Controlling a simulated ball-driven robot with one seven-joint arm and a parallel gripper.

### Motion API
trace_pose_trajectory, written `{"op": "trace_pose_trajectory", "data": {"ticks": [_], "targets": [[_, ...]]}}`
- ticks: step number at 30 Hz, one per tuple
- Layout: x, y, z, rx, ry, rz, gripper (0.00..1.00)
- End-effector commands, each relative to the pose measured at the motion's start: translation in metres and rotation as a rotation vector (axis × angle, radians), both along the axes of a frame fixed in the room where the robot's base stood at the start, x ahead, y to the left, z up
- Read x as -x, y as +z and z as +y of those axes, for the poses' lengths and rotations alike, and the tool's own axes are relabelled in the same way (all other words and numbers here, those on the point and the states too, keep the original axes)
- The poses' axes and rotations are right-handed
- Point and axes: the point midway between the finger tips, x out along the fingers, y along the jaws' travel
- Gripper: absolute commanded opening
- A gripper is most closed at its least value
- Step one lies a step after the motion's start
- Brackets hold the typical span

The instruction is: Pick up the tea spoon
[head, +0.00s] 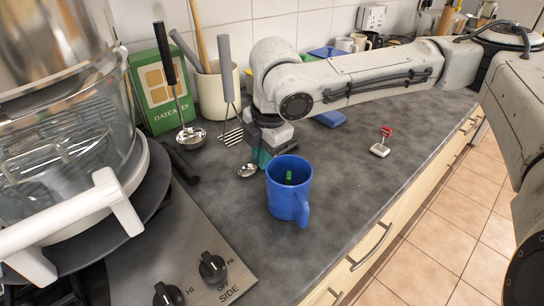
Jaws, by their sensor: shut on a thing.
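The tea spoon (248,170) shows as a small shiny metal bowl on or just above the dark grey worktop, left of and behind the blue mug. Its handle runs toward my gripper and is mostly hidden. My gripper (262,158) points down from the arm's end, with teal fingertips behind the mug's rim. It is shut on the tea spoon. I cannot tell whether the spoon still touches the worktop.
The blue mug (288,190) stands right in front of my gripper, with something green inside. A masher (230,100), a ladle (188,132) and a green oatcakes box (160,90) stand behind left. A red-and-white item (381,144) lies on clear worktop at right.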

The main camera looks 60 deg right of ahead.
Motion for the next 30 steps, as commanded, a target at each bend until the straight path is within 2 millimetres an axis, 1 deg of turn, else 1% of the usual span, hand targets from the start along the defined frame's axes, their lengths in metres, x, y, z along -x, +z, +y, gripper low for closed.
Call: {"op": "trace_pose_trajectory", "data": {"ticks": [8,11,14,18,20,27,30], "targets": [[0.0,0.001,0.0,0.0,0.0,-0.001,0.0],[0.0,0.005,0.0,0.0,0.0,-0.001,0.0],[0.0,0.013,0.0,0.0,0.0,-0.001,0.0],[0.0,0.034,0.0,0.001,0.0,-0.003,0.0],[0.008,0.043,-0.001,0.0,-0.001,-0.002,0.0],[0.05,0.092,-0.002,0.0,-0.002,-0.002,0.0],[0.072,0.101,-0.002,-0.001,-0.002,-0.001,0.0]]}}
